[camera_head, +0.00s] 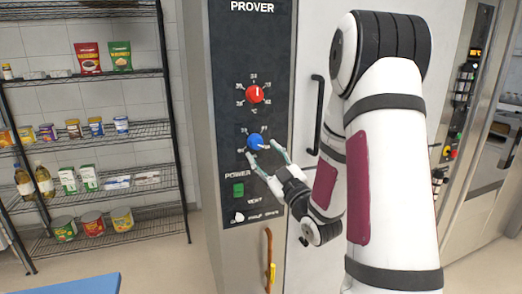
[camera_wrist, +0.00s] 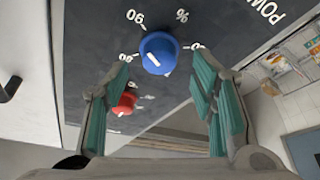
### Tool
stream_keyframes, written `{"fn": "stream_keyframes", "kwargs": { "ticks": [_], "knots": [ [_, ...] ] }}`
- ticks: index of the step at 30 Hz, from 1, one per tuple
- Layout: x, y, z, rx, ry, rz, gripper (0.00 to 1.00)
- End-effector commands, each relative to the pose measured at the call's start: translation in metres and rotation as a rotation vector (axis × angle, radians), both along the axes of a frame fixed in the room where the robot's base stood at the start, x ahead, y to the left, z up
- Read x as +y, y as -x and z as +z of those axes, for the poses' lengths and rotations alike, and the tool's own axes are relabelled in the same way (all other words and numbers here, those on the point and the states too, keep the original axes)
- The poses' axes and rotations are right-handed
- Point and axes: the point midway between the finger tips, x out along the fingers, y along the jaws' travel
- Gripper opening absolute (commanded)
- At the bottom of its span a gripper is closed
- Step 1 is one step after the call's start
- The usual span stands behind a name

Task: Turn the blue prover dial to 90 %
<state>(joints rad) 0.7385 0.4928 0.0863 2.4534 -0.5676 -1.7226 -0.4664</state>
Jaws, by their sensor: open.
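The blue prover dial (camera_head: 256,142) is a round knob on the dark control panel, below a red dial (camera_head: 254,94). In the head view its white mark lies toward its right side. The blue dial fills the upper middle of the wrist view (camera_wrist: 157,48), where the panel appears turned round and the "90" label (camera_wrist: 135,17) shows to its upper left. My gripper (camera_head: 261,151) is open, with its green-padded fingers on either side of the dial. In the wrist view the fingertips (camera_wrist: 159,64) show gaps to the dial; contact is not visible.
The green power switch (camera_head: 238,190) and a white knob (camera_head: 238,217) sit lower on the panel. A black vertical handle (camera_head: 314,115) is on the door to the right.

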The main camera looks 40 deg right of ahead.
Motion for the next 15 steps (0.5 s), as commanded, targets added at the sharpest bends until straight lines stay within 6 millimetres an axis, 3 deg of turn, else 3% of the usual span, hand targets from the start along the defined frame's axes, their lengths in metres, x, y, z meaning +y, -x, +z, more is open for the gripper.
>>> {"fn": "stream_keyframes", "kwargs": {
  "ticks": [7, 15],
  "knots": [
    [0.002, 0.034, -0.013, 0.003, -0.001, -0.002, 0.52],
    [0.003, 0.043, -0.016, 0.001, 0.000, 0.000, 0.52]
  ]
}}
